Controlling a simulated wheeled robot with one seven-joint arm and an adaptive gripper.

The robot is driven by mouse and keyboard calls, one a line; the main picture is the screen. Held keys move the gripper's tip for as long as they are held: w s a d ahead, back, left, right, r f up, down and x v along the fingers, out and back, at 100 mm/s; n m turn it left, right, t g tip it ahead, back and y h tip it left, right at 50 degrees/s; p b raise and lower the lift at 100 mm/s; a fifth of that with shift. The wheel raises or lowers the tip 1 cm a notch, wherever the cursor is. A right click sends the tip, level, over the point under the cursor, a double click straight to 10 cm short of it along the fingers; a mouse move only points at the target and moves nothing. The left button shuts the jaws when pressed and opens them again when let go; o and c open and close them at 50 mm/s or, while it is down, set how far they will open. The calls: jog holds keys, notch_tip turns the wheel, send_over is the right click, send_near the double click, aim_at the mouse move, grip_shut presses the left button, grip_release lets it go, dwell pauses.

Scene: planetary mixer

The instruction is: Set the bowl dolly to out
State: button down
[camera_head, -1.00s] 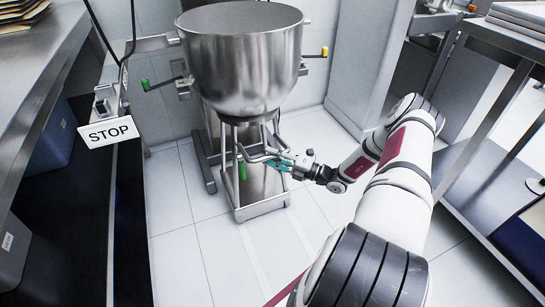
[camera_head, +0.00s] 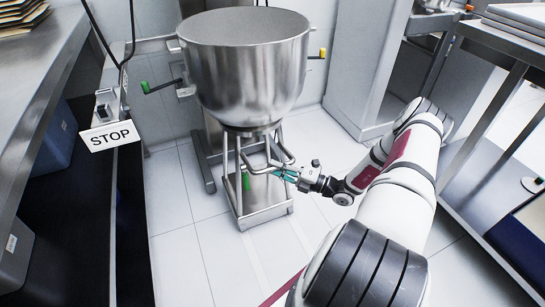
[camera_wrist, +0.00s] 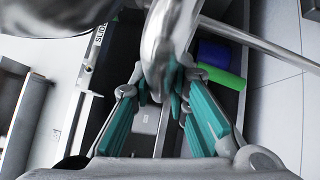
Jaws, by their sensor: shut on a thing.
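The bowl dolly (camera_head: 239,205) is a metal frame on the floor, with upright legs and a bent tubular handle. A large steel mixing bowl (camera_head: 245,80) sits upright on top of it. My gripper (camera_head: 284,174) reaches in from the right at the height of the handle. In the wrist view, the teal fingers of my gripper (camera_wrist: 170,95) are shut on a shiny metal bar, the dolly handle (camera_wrist: 158,50). The fingertips and the exact contact are partly hidden behind the bar. A green grip (camera_head: 246,182) hangs low at the dolly's front, left of my gripper.
A green-ended lever (camera_head: 158,87) and a yellow-ended lever (camera_head: 320,53) stick out behind the bowl. A STOP sign (camera_head: 110,135) hangs at the left by a steel counter (camera_head: 35,75). A metal rack (camera_head: 490,130) stands at the right. Floor in front of the dolly is clear.

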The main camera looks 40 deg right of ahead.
jog(key=s+a+p, duration=0.1)
jog(key=s+a, duration=0.3)
jog(key=s, duration=0.9)
jog(key=s+a+p, duration=0.2)
jog(key=s+a, duration=0.1)
jog(key=s, duration=1.1)
jog(key=shift+a, duration=0.35)
jog(key=shift+s, duration=0.1)
jog(key=c, duration=1.5)
grip_release()
jog(key=shift+c, duration=0.2)
jog(key=shift+s, duration=0.1)
jog(key=v, duration=1.2)
jog(key=shift+r, duration=0.1)
